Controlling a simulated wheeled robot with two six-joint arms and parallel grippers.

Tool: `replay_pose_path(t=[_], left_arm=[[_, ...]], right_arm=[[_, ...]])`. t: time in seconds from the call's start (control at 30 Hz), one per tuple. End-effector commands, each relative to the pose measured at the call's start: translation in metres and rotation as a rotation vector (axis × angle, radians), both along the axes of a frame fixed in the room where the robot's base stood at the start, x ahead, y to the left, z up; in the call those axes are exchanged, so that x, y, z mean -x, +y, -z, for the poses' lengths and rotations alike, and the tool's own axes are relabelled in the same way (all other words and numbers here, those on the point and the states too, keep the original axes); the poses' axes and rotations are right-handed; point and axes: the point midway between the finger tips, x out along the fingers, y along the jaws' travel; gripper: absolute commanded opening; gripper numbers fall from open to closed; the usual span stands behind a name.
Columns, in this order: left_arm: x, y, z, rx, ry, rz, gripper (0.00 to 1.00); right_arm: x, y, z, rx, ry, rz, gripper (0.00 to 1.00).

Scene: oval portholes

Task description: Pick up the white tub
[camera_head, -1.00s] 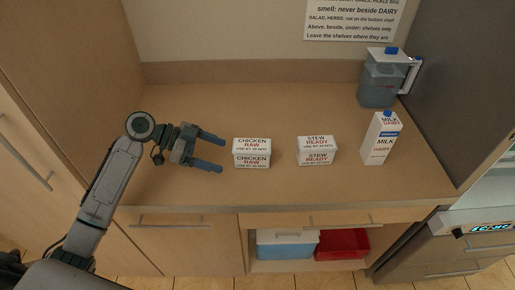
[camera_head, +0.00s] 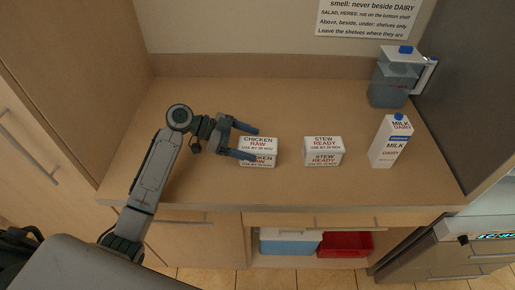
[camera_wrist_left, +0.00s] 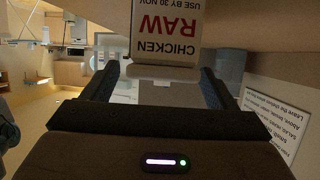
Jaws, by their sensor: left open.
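Two white labelled tubs stand side by side on the wooden counter. The left white tub (camera_head: 264,146) reads CHICKEN RAW; the right white tub (camera_head: 323,144) reads STEW READY. My left gripper (camera_head: 250,143) is open, its blue fingers pointing right at the chicken tub's left side and partly covering it. In the left wrist view the chicken tub (camera_wrist_left: 167,30) shows upside down, ahead of the gap between the open fingers (camera_wrist_left: 160,72). I cannot tell whether they touch it. My right gripper is out of view.
A milk carton (camera_head: 390,142) and a lidded blue jug (camera_head: 392,82) stand to the right on the counter. A sign (camera_head: 367,18) hangs on the wall. Blue (camera_head: 290,243) and red (camera_head: 345,244) bins sit below.

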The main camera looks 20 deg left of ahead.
Motion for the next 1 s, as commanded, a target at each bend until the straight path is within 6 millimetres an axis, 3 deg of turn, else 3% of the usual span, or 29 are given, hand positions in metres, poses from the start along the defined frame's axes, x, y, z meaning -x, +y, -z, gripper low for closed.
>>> replay_pose_path(t=[0.03,0.2,0.5,0.57,0.8,1.0], left_arm=[[-0.003,-0.008,-0.004,0.005,0.003,0.000,0.80],[-0.007,-0.024,0.007,0.002,0.002,0.000,0.80],[-0.008,-0.028,0.012,-0.001,0.000,0.000,0.80],[-0.008,-0.028,0.012,-0.001,0.000,0.000,0.72],[-0.008,-0.027,0.012,-0.001,0.000,0.000,0.25],[-0.008,-0.027,0.011,0.000,-0.001,0.000,0.22]], right_arm=[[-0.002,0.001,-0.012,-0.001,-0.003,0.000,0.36],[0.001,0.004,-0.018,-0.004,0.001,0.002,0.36],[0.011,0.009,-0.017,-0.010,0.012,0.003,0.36],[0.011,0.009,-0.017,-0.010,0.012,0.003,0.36],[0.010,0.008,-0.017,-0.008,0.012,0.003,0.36],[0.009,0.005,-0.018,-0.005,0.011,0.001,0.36]])
